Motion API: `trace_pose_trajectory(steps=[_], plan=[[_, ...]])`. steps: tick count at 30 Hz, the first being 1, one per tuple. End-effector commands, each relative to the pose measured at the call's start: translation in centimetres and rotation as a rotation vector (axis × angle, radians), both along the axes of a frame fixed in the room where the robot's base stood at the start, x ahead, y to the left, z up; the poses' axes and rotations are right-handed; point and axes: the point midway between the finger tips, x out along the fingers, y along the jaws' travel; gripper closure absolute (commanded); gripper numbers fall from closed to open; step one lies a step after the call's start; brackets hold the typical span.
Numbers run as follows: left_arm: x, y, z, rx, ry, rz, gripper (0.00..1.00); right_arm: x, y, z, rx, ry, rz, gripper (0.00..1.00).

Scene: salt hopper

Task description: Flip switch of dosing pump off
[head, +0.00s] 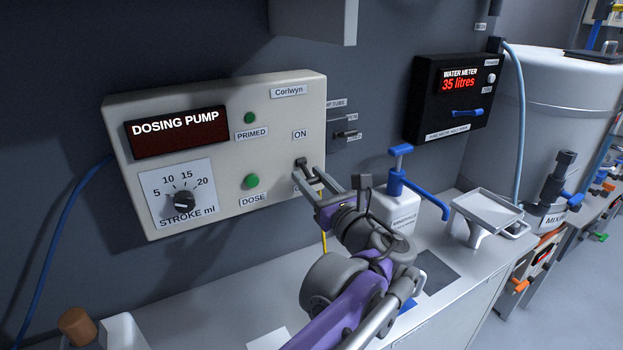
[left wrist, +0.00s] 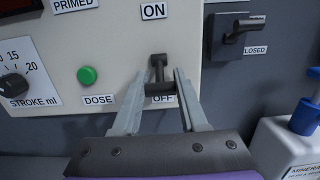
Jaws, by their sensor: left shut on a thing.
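The dosing pump (head: 231,112) is a pale box on the wall with a dark red display, a stroke knob and green PRIMED and DOSE buttons. Its dark toggle switch (left wrist: 158,68) sits between the ON and OFF labels in the left wrist view. Its crossbar handle hangs low, just over the OFF label, which is partly covered. My left gripper (head: 312,174) reaches the switch at the panel's right side, shut on it with one finger on each side of the handle (left wrist: 158,88). My right gripper is not in view.
A dark lever (left wrist: 237,36) marked CLOSED is right of the pump. A white bottle with a blue pump top (head: 398,175) stands behind my left arm. A black water meter (head: 455,97) reads 35 litres. The white counter (head: 190,310) is mostly clear below the pump.

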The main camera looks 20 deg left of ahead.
Motion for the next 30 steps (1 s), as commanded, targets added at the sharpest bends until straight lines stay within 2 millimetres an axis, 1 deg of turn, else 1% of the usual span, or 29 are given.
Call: trace_pose_trajectory(steps=[1, 3, 6, 14, 17, 20, 27, 30], plan=[[0.0, 0.0, -0.1, -0.001, 0.000, 0.000, 0.56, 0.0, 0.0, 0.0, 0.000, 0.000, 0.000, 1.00], [0.0, 0.0, -0.1, -0.001, 0.000, 0.000, 0.43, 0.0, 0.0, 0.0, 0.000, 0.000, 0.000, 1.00], [0.0, 0.0, -0.1, -0.001, 0.000, 0.000, 0.28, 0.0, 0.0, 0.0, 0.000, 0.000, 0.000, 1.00], [0.0, 0.0, 0.0, -0.001, 0.000, 0.000, 0.28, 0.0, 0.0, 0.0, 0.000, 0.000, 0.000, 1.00], [-0.3, -0.5, -0.1, -0.001, 0.000, -0.001, 0.28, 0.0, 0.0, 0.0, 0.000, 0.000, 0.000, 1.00], [-1.1, -1.6, -0.2, -0.003, 0.000, -0.004, 0.28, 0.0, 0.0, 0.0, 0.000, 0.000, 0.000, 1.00], [-4.1, -5.5, -0.6, -0.002, 0.000, -0.006, 0.28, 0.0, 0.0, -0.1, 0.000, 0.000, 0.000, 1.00], [-5.2, -6.8, -0.8, -0.003, 0.000, -0.004, 0.28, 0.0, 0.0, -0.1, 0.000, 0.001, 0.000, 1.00]])
